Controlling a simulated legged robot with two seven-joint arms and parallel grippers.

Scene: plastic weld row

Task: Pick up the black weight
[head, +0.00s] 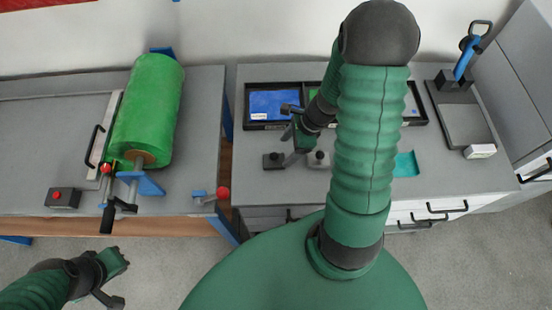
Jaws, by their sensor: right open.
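A small black weight (273,161) with a knob on top stands on the grey worktop, below and left of the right gripper. A greyer weight with a similar dark knob (319,158) stands to its right. My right gripper (289,146) is open over the worktop, close to the black weight, with nothing seen between its fingers. Whether it touches the weight cannot be told. My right arm covers part of the worktop. My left gripper (121,281) is low at the bottom left, over the floor, apart from the tables, and looks open and empty.
A black tray (247,108) with blue and green sheets lies behind the weights. A teal piece (406,164) lies to the right. A dark scale-like device (465,120) stands further right. A green roll (149,110) sits on the left table, beyond a gap.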

